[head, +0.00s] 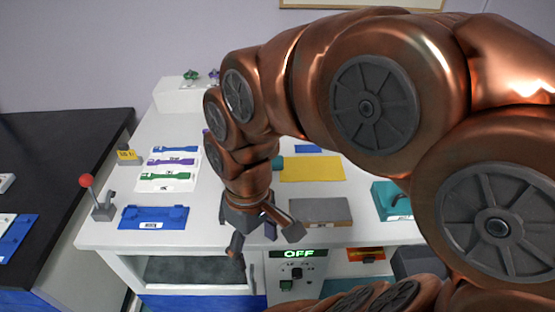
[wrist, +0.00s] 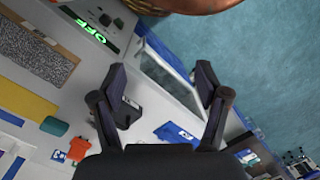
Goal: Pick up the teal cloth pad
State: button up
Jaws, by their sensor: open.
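A small teal piece, which looks like the teal cloth pad (head: 277,163), lies on the white bench beside a yellow sheet, partly hidden by my arm in the head view. It also shows in the wrist view (wrist: 54,126), at the left, outside my fingers. My gripper (head: 264,240) is open and empty, above the bench's front edge, nearer the front than the pad and apart from it. In the wrist view its fingers (wrist: 165,98) are spread over the bench's front part.
A yellow sheet (head: 312,168), a grey block (head: 320,211) and a teal holder (head: 383,201) with a dark part lie on the right. A blue tray (head: 153,218) and a red-knobbed lever (head: 86,181) stand at left. An orange piece (wrist: 78,149) lies near the pad.

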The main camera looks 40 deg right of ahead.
jog(key=w+n, duration=0.1)
jog(key=w, duration=0.2)
jog(key=w+d+n+y+b, duration=0.1)
jog(key=w, duration=0.2)
jog(key=w+d+r+n+t, duration=0.1)
jog(key=w, duration=0.2)
jog(key=shift+w+b, duration=0.3)
jog(key=shift+w, duration=0.1)
jog(key=n+t+y+b, duration=0.2)
jog(key=n+t+b, duration=0.1)
jog(key=n+b, duration=0.15)
send_near(276, 160)
jog(key=a+f, duration=0.1)
jog(key=f, duration=0.1)
jog(key=shift+w+n+p, duration=0.15)
jog(key=shift+n+p, duration=0.1)
jog(key=shift+p, duration=0.1)
jog(key=shift+w+f, duration=0.1)
jog(key=shift+f, duration=0.25)
jog(key=shift+p+x, duration=1)
jog(key=shift+x, duration=2.5)
jog(key=shift+w+d, duration=0.1)
jog(key=shift+c, duration=0.3)
